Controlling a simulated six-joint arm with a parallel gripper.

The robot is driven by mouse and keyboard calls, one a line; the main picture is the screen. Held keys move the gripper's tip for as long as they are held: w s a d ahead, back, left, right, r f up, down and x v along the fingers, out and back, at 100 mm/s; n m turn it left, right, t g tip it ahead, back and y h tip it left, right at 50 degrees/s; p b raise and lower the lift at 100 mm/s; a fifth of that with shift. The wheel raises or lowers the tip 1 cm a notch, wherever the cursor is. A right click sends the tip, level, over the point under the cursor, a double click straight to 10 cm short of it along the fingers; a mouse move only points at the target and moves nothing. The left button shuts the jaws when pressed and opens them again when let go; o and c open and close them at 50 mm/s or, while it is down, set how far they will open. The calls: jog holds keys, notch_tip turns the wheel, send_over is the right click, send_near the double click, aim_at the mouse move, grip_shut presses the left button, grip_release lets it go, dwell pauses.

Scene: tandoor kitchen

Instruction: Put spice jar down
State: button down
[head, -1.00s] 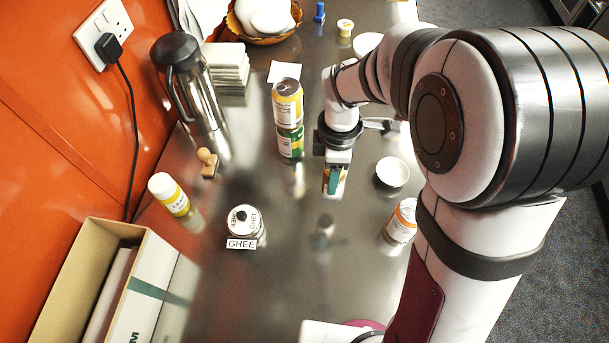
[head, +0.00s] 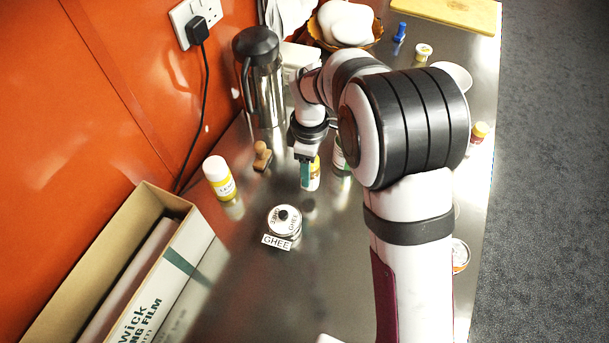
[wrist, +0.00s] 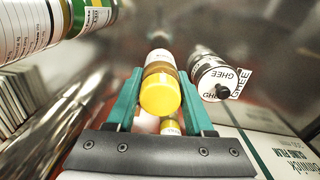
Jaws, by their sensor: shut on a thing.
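My gripper (head: 306,176) is over the counter, right of the wooden stamp and beyond the ghee tin. Its teal fingers are shut on a spice jar (wrist: 160,92) with a yellow cap, held between them in the wrist view. In the head view a small part of the jar (head: 315,172) shows beside the finger. Its reflection lies close below it on the steel counter (head: 325,260); I cannot tell whether its base touches.
The ghee tin (head: 285,222) stands nearer the camera, left of the gripper. A white-capped bottle (head: 219,178), wooden stamp (head: 262,156) and steel flask (head: 262,85) stand to the left. A can (head: 341,160) is partly hidden behind my arm. An open carton (head: 150,270) edges the front left.

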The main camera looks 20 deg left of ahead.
jog(key=f, duration=0.2)
jog(key=a+f, duration=0.1)
jog(key=f, duration=0.1)
jog(key=shift+s+a, duration=0.1)
jog(key=shift+a, duration=0.1)
jog(key=shift+f, duration=0.35)
jog(key=shift+f, duration=0.2)
jog(key=shift+c, duration=1.4)
grip_release()
